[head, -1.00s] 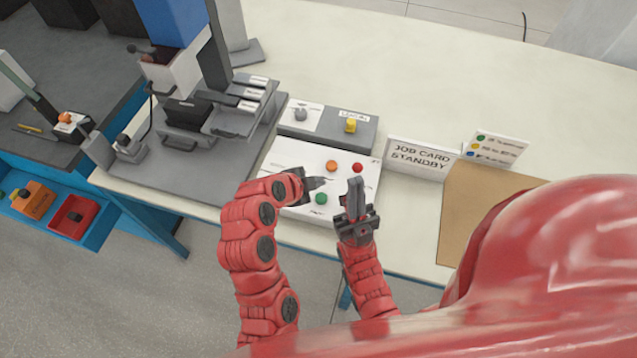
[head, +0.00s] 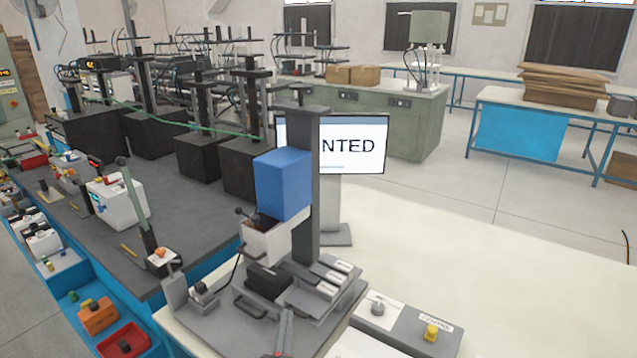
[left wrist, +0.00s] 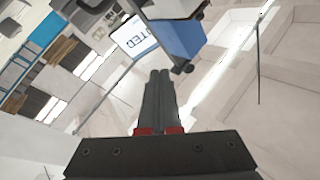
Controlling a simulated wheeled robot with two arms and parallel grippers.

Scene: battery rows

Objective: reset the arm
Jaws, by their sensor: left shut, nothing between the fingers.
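My left gripper (head: 284,332) shows only as a narrow tip at the bottom edge of the head view, in front of the grey machine base. In the left wrist view my left gripper (left wrist: 160,74) has its two dark fingers together, with nothing between them. The fingers point up toward the blue machine head (left wrist: 178,38) and the screen (left wrist: 134,34). The rest of my left arm is outside the head view. My right gripper is in neither view.
A machine with a blue head (head: 283,184) stands on the pale table (head: 450,255). A grey control box (head: 405,328) with a yellow knob (head: 430,333) is at the bottom. A dark bench (head: 190,240) is on the left. The table's right side is clear.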

